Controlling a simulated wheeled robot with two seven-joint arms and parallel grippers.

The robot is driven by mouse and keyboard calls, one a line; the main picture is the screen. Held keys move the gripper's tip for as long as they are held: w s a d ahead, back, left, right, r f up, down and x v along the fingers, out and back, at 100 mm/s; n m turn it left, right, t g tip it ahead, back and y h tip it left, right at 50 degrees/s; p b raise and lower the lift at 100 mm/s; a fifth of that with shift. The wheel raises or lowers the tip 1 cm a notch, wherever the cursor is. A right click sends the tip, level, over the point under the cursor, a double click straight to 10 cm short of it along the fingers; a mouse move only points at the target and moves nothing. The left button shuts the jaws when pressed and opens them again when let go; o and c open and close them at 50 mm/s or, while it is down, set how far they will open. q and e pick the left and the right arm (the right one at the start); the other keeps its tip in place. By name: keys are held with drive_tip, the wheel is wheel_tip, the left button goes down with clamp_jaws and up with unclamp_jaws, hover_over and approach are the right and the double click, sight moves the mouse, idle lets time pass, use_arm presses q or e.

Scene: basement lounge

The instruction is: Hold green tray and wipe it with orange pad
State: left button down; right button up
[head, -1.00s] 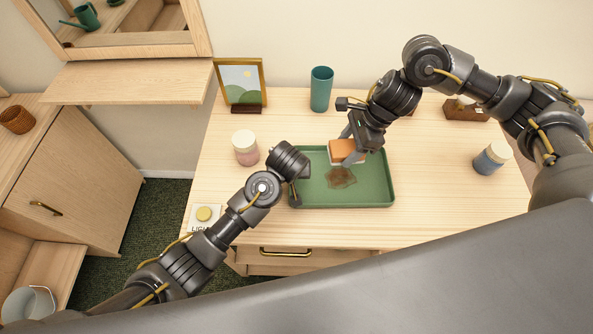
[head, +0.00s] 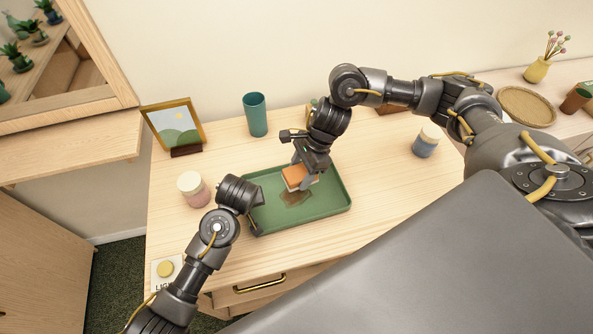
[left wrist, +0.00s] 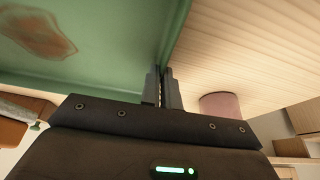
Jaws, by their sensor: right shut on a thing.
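The green tray (head: 325,205) lies on the wooden desk, with a brown stain (head: 296,198) near its middle; the stain also shows in the left wrist view (left wrist: 38,35). My right gripper (head: 302,166) is shut on the orange pad (head: 299,177), which has a pale underside. The pad is low over the tray at the stain's back edge; I cannot tell whether it touches. My left gripper (head: 254,220) is at the tray's left side. In the left wrist view its fingers (left wrist: 163,88) are close together on either side of the tray's rim (left wrist: 176,35).
A pink jar with a white lid (head: 193,189) stands left of the tray. A teal cup (head: 255,115) and a picture frame (head: 174,126) stand behind, a blue jar (head: 426,141) to the right. A yellow-button switch (head: 165,269) is at the front left.

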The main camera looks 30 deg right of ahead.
sight(295, 194)
drive_tip(key=shift+a+f, duration=0.1)
drive_tip(key=shift+f, duration=3.35)
drive_tip(key=shift+a+f, duration=0.15)
drive_tip(key=shift+f, duration=0.4)
drive_tip(key=shift+w+a, duration=0.2)
drive_tip(key=shift+a, duration=0.6)
drive_tip(key=shift+w+a, duration=0.2)
drive_tip(key=shift+a, duration=0.55)
drive_tip(key=shift+c, duration=0.4)
drive_tip(key=shift+s+d, duration=0.2)
drive_tip(key=shift+d, duration=0.65)
drive_tip(key=shift+s+d, duration=0.15)
drive_tip(key=shift+d, duration=0.7)
drive_tip(key=shift+r, duration=4.05)
drive_tip(key=shift+f, duration=0.15)
